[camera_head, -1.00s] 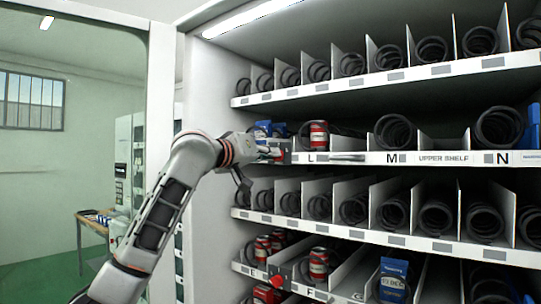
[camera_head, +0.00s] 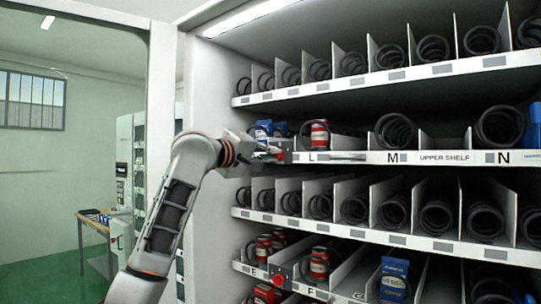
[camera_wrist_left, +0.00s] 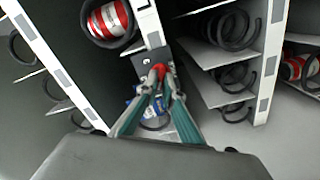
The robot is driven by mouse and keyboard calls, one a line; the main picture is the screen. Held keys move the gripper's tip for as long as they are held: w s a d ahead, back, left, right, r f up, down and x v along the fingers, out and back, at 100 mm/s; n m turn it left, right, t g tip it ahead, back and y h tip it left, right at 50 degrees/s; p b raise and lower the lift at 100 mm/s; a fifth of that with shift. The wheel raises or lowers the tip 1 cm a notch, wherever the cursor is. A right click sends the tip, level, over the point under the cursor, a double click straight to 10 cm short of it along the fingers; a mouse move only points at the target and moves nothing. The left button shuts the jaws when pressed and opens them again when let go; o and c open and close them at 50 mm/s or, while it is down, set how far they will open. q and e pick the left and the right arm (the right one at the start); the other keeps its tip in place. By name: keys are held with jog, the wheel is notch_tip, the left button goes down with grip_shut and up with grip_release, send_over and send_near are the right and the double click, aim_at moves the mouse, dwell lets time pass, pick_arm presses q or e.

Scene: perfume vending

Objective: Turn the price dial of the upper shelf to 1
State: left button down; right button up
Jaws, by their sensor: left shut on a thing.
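The upper shelf (camera_head: 430,158) is a white ledge with the letters L, M and N and an "UPPER SHELF" label. My left gripper (camera_head: 276,150) is at the shelf's left end, beside the letter L. In the left wrist view, its fingers (camera_wrist_left: 160,78) are shut on the red price dial (camera_wrist_left: 161,68), which sits on a dark plate (camera_wrist_left: 147,62). The fingers cover part of the dial, and I cannot read its number. My right gripper is not in view.
Another red dial (camera_head: 277,281) is on a lower shelf by the letter F. Other shelves (camera_head: 420,72) with black coils are above and below. A table (camera_head: 93,220) stands at the far left.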

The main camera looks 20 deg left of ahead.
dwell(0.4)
pick_arm(q)
jog(key=c, duration=2.2)
grip_release()
jog(key=v, duration=1.2)
